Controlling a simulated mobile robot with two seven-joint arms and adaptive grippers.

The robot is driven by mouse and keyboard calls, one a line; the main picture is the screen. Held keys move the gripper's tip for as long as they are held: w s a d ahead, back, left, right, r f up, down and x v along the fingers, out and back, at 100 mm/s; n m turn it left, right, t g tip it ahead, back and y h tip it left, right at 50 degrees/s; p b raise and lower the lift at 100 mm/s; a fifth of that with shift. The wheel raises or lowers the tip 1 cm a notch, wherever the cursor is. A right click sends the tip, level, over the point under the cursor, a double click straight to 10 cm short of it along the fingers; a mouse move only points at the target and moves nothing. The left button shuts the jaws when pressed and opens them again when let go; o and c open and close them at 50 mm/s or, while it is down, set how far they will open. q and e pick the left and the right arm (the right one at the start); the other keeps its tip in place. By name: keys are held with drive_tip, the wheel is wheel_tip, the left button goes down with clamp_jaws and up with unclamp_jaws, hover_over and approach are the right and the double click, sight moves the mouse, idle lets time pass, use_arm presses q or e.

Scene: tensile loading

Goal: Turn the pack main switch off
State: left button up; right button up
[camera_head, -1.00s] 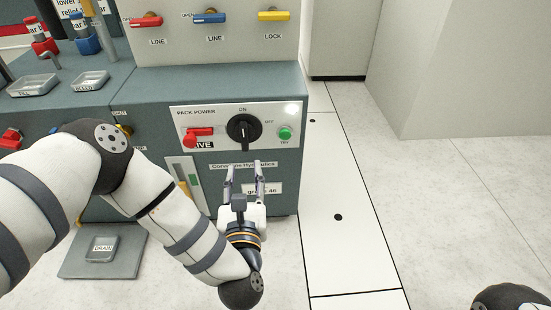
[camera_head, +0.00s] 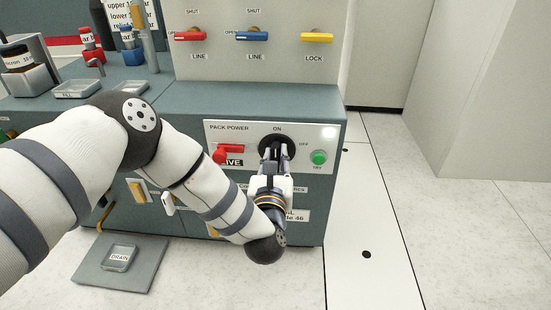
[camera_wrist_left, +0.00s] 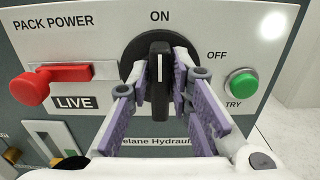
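The pack main switch is a black rotary knob (camera_wrist_left: 160,88) on a round black plate. Its white line is upright, pointing to ON; OFF is printed to the upper right. In the head view, the switch (camera_head: 277,143) is partly hidden by my left gripper (camera_head: 276,155). In the left wrist view, the fingers of my left gripper (camera_wrist_left: 161,85) stand on both sides of the knob's grip, close against it. They look closed on it, though contact is hard to make out. My right gripper is not in view.
Left of the switch is a red handle (camera_wrist_left: 45,82) above a LIVE label. To its right is a green TRY button (camera_wrist_left: 241,84). Red, blue and yellow levers (camera_head: 317,37) sit on the panel above. Floor right of the cabinet is clear.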

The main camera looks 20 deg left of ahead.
use_arm(q)
clamp_jaws()
drive_tip(key=m, duration=0.1)
drive_tip(key=m+p, duration=0.1)
drive_tip(key=m, duration=0.1)
drive_tip(key=m+p, duration=0.1)
drive_tip(key=shift+d+m, duration=0.25)
drive_tip(key=shift+m, duration=0.05)
drive_tip(key=shift+w+d+f+m+p, duration=0.1)
drive_tip(key=shift+f+m+p, duration=0.3)
drive_tip(key=shift+m, duration=1.8)
drive_tip(key=shift+d+f+m+p, duration=0.1)
drive_tip(key=shift+m+p, duration=0.55)
drive_tip(key=shift+m, duration=1.55)
drive_tip(key=shift+w+d+f+m+p, duration=0.15)
drive_tip(key=shift+m+p, duration=0.35)
drive_tip(key=shift+m, duration=1.7)
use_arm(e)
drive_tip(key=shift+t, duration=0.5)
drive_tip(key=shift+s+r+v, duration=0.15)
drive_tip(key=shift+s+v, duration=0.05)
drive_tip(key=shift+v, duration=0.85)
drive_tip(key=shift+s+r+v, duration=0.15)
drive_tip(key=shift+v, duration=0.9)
use_arm(q)
drive_tip(key=shift+s+a+f, duration=0.1)
drive_tip(key=shift+s, duration=0.05)
